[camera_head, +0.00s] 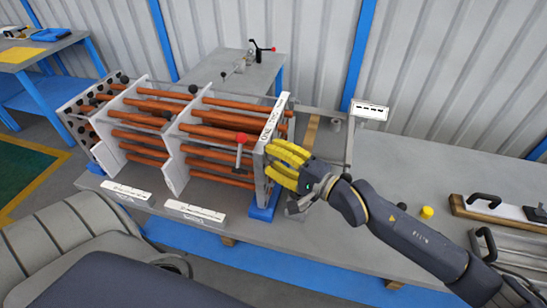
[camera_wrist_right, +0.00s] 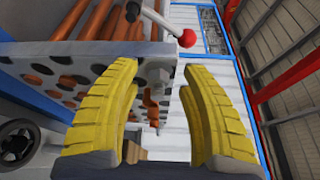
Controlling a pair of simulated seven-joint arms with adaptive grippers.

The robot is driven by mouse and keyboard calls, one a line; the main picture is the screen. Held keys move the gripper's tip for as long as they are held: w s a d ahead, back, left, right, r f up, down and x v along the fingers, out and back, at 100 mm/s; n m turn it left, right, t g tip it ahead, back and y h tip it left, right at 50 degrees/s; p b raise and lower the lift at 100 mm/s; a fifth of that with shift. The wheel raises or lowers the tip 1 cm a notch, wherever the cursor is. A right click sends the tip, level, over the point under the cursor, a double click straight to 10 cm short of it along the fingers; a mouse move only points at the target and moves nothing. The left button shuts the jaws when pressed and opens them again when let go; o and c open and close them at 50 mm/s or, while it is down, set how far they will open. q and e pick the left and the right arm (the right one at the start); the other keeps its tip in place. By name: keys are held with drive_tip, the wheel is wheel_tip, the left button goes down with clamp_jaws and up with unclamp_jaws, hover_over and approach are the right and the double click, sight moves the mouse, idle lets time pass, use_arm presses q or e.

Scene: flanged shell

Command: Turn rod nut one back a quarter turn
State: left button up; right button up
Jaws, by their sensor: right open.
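My right gripper (camera_head: 279,163) has yellow ribbed fingers and is at the right end plate (camera_head: 268,140) of the tube bundle. In the right wrist view the gripper (camera_wrist_right: 157,78) is open, with one finger on each side of a metal nut on a rod end (camera_wrist_right: 156,74). The nut stands out from the perforated plate (camera_wrist_right: 75,62). I cannot tell whether the fingers touch it, and no mark shows which rod nut it is. In the head view the fingers hide this nut. My left gripper is not in view.
Copper-coloured tubes (camera_head: 215,132) run between white plates on the grey bench. A lever with a red ball (camera_head: 240,138) is close to the gripper and shows beyond the nut in the wrist view (camera_wrist_right: 187,39). A yellow cap (camera_head: 427,212) sits right on the bench.

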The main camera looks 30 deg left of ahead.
sight(273, 156)
wheel_tip(273, 156, up, 9)
drive_tip(key=shift+s+a+f, duration=0.1)
drive_tip(key=shift+s+f, duration=0.05)
drive_tip(key=shift+f, duration=0.05)
drive_tip(key=shift+r, duration=0.7)
drive_tip(key=shift+o, duration=0.3)
